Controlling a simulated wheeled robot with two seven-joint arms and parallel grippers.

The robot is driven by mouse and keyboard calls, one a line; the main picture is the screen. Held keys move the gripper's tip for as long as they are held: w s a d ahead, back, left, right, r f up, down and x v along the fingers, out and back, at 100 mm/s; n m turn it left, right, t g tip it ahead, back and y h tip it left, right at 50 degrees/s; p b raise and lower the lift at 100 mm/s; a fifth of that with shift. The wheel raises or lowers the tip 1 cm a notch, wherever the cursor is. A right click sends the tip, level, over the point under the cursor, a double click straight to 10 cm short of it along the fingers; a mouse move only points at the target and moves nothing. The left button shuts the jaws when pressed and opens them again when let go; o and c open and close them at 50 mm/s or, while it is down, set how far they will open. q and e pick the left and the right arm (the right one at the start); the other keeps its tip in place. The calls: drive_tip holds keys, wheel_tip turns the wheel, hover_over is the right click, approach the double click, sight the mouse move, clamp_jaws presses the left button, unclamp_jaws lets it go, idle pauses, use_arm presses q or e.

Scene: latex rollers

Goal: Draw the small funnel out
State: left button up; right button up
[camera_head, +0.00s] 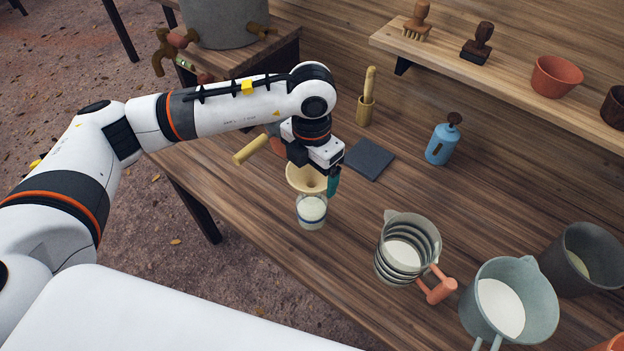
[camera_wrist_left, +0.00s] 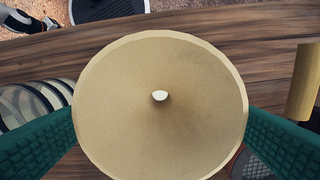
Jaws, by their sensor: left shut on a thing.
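The small funnel (camera_head: 303,177) is cream-coloured with a wide round mouth. It stands over a clear glass (camera_head: 311,213) holding white liquid with a blue band; whether its stem is inside the glass I cannot tell. My left gripper (camera_head: 320,180) is shut on the funnel near its rim; one green finger shows on the right side in the head view. In the left wrist view the funnel (camera_wrist_left: 155,70) faces the camera, with its small outlet hole in the middle and the gripper's green fingers (camera_wrist_left: 160,140) on both sides. My right gripper is not in view.
A ribbed grey jug (camera_head: 392,230) of white liquid and a blue-grey pitcher (camera_head: 535,290) stand to the right. Behind are a dark square slab (camera_head: 369,159), a blue bottle (camera_head: 440,145) and a wooden holder (camera_head: 365,112). The near table (camera_head: 270,235) is bare left of the glass.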

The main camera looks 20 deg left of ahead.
sight(312, 183)
use_arm(q)
drive_tip(key=shift+r+p, duration=1.2)
drive_tip(key=shift+r, duration=1.35)
